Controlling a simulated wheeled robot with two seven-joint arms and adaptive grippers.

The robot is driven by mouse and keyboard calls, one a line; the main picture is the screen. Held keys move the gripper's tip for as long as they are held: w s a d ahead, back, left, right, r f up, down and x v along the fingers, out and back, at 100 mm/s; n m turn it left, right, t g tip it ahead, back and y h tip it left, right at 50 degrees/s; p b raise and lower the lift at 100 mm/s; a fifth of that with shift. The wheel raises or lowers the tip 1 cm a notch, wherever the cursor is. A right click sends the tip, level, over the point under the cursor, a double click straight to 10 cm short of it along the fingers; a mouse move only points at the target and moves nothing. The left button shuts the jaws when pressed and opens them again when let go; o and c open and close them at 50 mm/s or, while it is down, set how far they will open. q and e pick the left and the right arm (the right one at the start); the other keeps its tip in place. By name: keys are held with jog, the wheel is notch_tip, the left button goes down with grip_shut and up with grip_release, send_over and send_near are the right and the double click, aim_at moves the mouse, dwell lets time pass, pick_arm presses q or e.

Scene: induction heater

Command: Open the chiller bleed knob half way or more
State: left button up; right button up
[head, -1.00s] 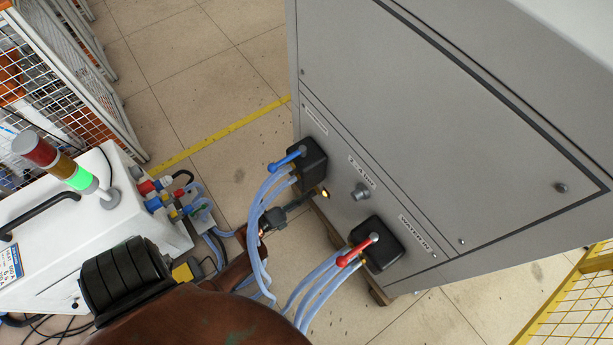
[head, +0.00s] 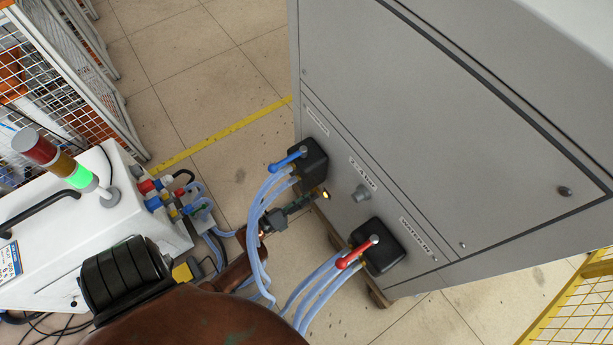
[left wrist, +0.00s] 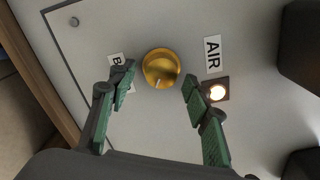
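The bleed knob (left wrist: 161,67) is a round gold knob with a pale pointer mark on its lower edge. It sits on the grey chiller panel (left wrist: 165,125), between a label starting with "B" and the AIR label. In the left wrist view my left gripper (left wrist: 159,74) is open, with one green-padded finger on each side of the knob and gaps between. I cannot tell how deep the fingers reach. My right gripper is not in view.
A blue-handled valve (head: 288,160) and a red-handled valve (head: 356,253) flank the area, with hoses (head: 262,230) beside my arm. A white machine (head: 95,225) stands left.

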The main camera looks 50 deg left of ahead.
pick_arm(q)
jog(key=shift+a, duration=0.1)
notch_tip(320, 180, up, 10)
dwell(0.6)
jog(key=shift+o, duration=0.2)
